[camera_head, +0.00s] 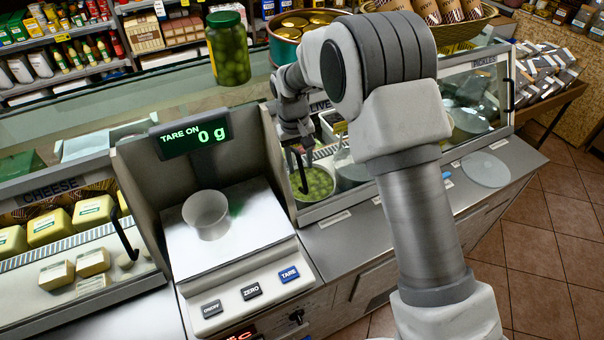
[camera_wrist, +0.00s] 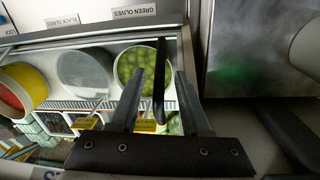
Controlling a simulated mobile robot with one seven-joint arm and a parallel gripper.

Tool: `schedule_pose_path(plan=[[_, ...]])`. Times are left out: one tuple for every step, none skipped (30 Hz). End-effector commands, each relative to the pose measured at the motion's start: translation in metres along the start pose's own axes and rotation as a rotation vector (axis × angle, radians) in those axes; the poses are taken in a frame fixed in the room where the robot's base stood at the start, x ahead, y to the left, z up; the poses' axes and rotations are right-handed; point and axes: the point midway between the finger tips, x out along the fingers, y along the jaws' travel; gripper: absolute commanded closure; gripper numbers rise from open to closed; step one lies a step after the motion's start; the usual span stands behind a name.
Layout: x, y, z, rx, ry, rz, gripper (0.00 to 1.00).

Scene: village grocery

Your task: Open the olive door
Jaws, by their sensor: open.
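The olive door is the glass front (camera_head: 336,199) of the middle case, under a partly covered OLIVES sign (camera_head: 320,105). It appears shut, though my arm hides much of it. Its black bar handle (camera_wrist: 160,80) stands between my two fingers in the wrist view. My gripper (camera_head: 299,165) is open at the left side of this door, and it also shows in the wrist view (camera_wrist: 159,72). Its fingers are on either side of the handle, with a gap visible on both sides. Green olives (camera_wrist: 147,62) in a round tub sit behind the glass.
A scale (camera_head: 236,232) with a bowl (camera_head: 207,214) stands close to the left of the door. The cheese case (camera_head: 60,240) is farther left and the pickles case (camera_head: 478,92) is to the right. A jar of olives (camera_head: 228,52) stands on top. Open tiled floor (camera_head: 545,240) lies right.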

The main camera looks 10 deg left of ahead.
Motion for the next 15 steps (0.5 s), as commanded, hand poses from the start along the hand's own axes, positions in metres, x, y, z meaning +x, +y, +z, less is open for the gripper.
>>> schedule_pose_path(plan=[[0.011,0.0,0.001,0.0,-0.004,0.001,0.53],[0.016,0.0,0.001,0.0,-0.005,0.001,0.53],[0.023,0.001,0.001,0.0,-0.003,0.001,0.53],[0.028,0.001,0.001,0.0,-0.003,0.001,0.53],[0.032,0.001,0.001,0.001,-0.004,0.001,0.53],[0.037,0.001,0.0,0.001,-0.002,0.001,0.53],[0.04,0.001,0.0,0.001,-0.002,0.001,0.53],[0.043,0.001,0.0,0.001,-0.002,0.001,0.53],[0.046,0.001,0.0,0.001,-0.002,0.001,0.53],[0.048,0.001,0.0,0.001,-0.001,0.001,0.53],[0.05,0.001,0.0,0.001,0.0,0.001,0.53],[0.051,0.001,0.0,0.001,0.001,0.001,0.53],[0.052,0.001,0.0,0.001,0.001,0.001,0.53],[0.053,0.001,0.0,0.001,0.001,0.001,0.53],[0.053,0.001,0.0,0.001,0.001,0.001,0.53]])
